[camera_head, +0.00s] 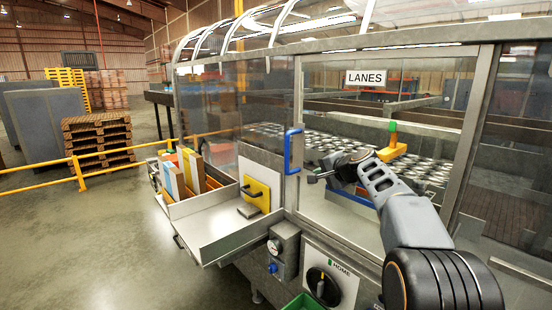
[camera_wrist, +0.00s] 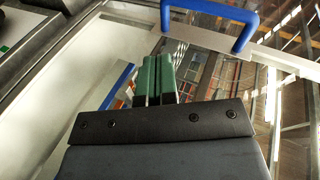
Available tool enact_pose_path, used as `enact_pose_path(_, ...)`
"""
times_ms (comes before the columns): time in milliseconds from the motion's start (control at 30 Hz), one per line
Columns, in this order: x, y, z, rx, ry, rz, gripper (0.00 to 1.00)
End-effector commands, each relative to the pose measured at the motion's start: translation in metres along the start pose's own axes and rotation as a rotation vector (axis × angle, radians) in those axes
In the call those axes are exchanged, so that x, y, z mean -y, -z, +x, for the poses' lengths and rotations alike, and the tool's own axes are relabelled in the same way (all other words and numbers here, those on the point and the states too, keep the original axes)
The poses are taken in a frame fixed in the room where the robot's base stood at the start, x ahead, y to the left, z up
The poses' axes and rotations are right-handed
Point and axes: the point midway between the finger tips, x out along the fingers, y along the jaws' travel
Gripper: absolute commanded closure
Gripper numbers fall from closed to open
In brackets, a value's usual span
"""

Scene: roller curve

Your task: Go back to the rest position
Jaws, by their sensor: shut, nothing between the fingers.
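My gripper (camera_head: 314,177) is at the end of my arm, in front of the clear panel of the machine and just right of and below the blue door handle (camera_head: 292,151). In the wrist view its two green fingers (camera_wrist: 156,65) are together with nothing between them. The blue handle (camera_wrist: 211,20) shows beyond the fingertips, apart from them. My arm reaches in from the lower right of the head view and hides part of the panel and the lanes behind it.
A knob panel marked HOME (camera_head: 336,268) is below. Open floor is at left.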

Motion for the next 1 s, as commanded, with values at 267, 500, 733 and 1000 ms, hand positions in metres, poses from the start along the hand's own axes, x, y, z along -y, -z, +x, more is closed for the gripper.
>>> enact_pose_path(267, -0.151, -0.126, -0.081, 0.250, -0.520, -0.454, 1.00)
enact_pose_path(500, -0.243, -0.209, -0.175, 0.420, -0.775, -0.777, 1.00)
enact_pose_path(733, -0.266, -0.239, -0.211, 0.417, -0.802, -0.891, 1.00)
enact_pose_path(1000, -0.252, -0.242, -0.217, 0.375, -0.764, -0.923, 1.00)
